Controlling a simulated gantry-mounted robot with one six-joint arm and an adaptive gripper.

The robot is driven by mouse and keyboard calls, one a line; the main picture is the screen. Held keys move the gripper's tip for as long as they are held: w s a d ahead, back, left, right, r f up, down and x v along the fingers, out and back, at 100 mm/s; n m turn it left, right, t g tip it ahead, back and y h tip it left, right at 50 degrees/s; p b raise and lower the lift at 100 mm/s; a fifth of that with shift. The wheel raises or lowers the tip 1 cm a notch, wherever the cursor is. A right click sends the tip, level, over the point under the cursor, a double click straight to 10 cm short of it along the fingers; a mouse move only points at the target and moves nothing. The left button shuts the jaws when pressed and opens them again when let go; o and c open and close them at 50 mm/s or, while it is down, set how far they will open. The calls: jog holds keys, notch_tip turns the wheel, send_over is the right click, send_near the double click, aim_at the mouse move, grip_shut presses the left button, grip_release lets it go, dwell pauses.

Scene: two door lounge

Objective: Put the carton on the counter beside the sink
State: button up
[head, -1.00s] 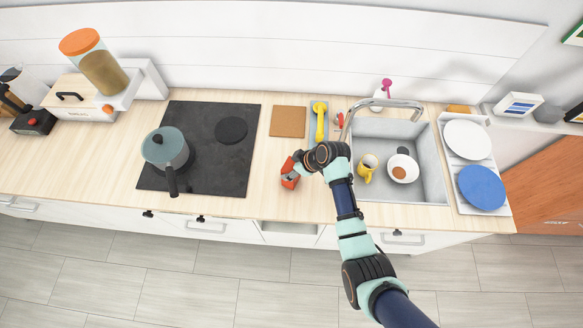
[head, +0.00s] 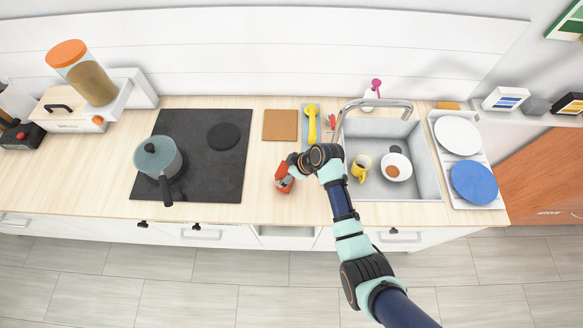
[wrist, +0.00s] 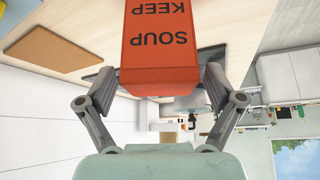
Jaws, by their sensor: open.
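The red carton (head: 284,183) stands on the wooden counter (head: 270,208) between the hob and the sink (head: 434,180), just left of the sink. In the wrist view the carton (wrist: 160,50) fills the top centre and shows the words SOUP and KEEP upside down. My gripper (head: 289,171) is at the carton, its fingers partly hidden by the wrist in the head view. In the wrist view my gripper (wrist: 160,82) is open, with one finger on each side of the carton. Whether either finger touches it I cannot tell.
A pot (head: 158,155) stands on the black hob (head: 215,182) to the left. A brown board (head: 280,125) and a yellow utensil (head: 312,122) lie behind the carton. The sink holds a yellow mug (head: 361,166) and a white bowl (head: 397,166). Plates (head: 474,182) lie at the right.

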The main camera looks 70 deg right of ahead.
jog(key=v, duration=1.1)
jog(key=shift+r+p, duration=0.2)
jog(key=shift+p, duration=0.15)
jog(key=shift+a, duration=0.15)
jog(key=w+a+r+t, duration=0.1)
jog(key=w+a+r, duration=0.3)
jog(key=w+a, duration=0.3)
jog(key=w+a+r+n+t+h, duration=0.1)
jog(key=w+a+r, duration=0.35)
jog(key=a, duration=0.55)
jog(key=w+a+r+t, duration=0.1)
jog(key=w+a+r, duration=0.4)
jog(key=a, duration=0.3)
jog(key=a+r+t, duration=0.1)
jog(key=a+r, duration=0.3)
jog(key=a, duration=0.3)
jog(key=s+a+r+t+y, duration=0.1)
jog(key=a+r+t, duration=0.1)
jog(key=a+r, duration=0.2)
jog(key=a, duration=0.2)
jog(key=shift+a+y, duration=0.3)
jog(key=shift+a, duration=0.1)
